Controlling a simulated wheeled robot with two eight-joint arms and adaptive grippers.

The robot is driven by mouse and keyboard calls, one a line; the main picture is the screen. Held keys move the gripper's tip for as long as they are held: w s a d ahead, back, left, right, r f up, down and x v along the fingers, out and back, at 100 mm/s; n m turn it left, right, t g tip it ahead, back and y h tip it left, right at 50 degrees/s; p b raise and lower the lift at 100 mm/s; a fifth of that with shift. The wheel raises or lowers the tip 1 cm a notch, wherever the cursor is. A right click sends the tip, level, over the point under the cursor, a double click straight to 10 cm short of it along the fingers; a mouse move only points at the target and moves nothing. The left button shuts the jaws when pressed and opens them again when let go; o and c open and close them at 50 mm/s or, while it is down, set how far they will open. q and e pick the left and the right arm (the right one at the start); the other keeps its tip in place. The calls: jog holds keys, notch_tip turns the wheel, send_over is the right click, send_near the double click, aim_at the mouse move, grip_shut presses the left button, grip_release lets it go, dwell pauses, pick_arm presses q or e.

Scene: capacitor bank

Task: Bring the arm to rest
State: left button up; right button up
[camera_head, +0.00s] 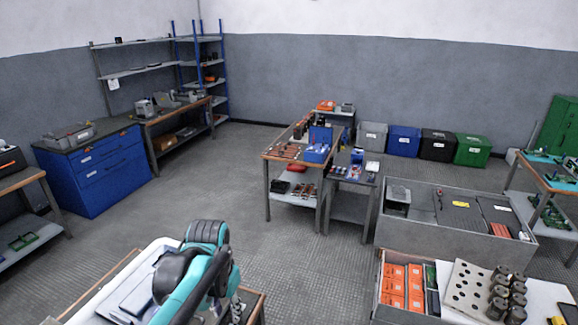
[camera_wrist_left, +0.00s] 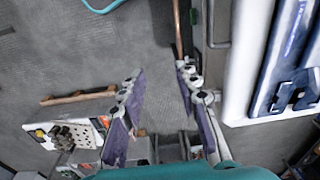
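My left arm (camera_head: 198,265) comes up from the bottom of the head view, bent at a teal and black joint, over the near work table. My left gripper (camera_wrist_left: 160,72) shows in the left wrist view with its two fingers spread apart. Nothing is between the fingers; grey floor and a table edge lie beyond them. In the head view the fingers are hard to make out behind the arm. My right arm and right gripper are in neither view.
The near table (camera_head: 100,298) has a white top under my arm. At right stand a grey bin (camera_head: 450,236) and a perforated plate (camera_head: 462,285) beside dark cylinders (camera_head: 506,292). A blue cabinet (camera_head: 100,172) stands at left. The floor between is clear.

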pick_arm(q)
jog(key=s+a+f+n+t+b, duration=0.3)
jog(key=s+f+t+b, duration=0.3)
jog(key=s+f+b, duration=0.1)
jog(key=s+f, duration=0.1)
jog(key=s, duration=0.1)
jog(key=shift+s+f+t, duration=0.3)
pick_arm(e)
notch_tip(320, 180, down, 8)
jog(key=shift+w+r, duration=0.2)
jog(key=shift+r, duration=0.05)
